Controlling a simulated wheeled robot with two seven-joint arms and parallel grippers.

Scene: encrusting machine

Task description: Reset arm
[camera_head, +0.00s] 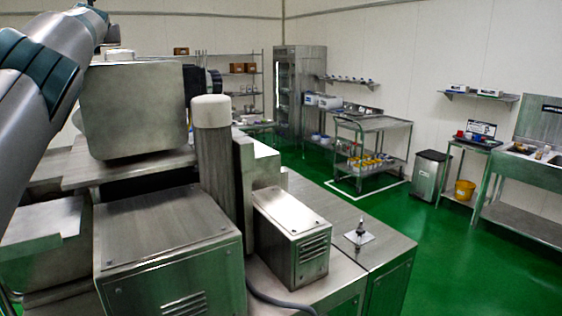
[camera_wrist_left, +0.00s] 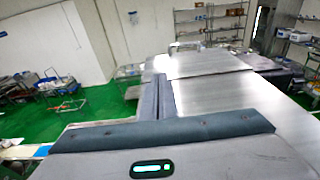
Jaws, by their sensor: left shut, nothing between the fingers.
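My left arm (camera_head: 45,75) comes in from the left in the head view and rises past the encrusting machine to the top edge. Its gripper cannot be made out there. In the left wrist view my left gripper (camera_wrist_left: 160,79) points away from the camera, its two grey fingers together with nothing between them. The steel encrusting machine (camera_head: 165,235) fills the lower left of the head view. It has a large raised box (camera_head: 135,110) and an upright column with a pale cap (camera_head: 211,111). My right gripper is not in view.
A small vented box (camera_head: 292,235) and a small metal fitting (camera_head: 359,236) sit on the machine's right side. A steel cart (camera_head: 372,125), a bin (camera_head: 430,178) and a sink bench (camera_head: 525,175) stand beyond. The green floor (camera_head: 455,260) at right is clear.

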